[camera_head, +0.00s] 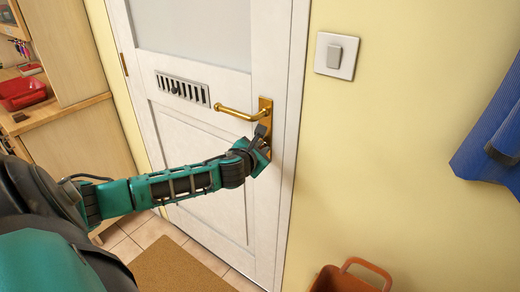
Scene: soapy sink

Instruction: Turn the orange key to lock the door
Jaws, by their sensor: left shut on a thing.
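The white door (192,122) stands closed in its frame. It has a brass lever handle (240,113) on a brass plate (265,104) near its right edge. My left arm reaches across from the left, and my left gripper (262,138) is at the lower part of that plate, just under the lever. It is shut on the orange key at the lock. The gripper hides the key and the keyhole, so the key's angle cannot be told. My right gripper is not in view.
A vent grille (182,89) is set in the door. A light switch (336,55) is on the yellow wall to the right. A blue cloth (494,130) hangs at the far right. An orange-brown bin (345,279) and a brown doormat (178,268) are on the floor. A wooden counter (55,115) stands left.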

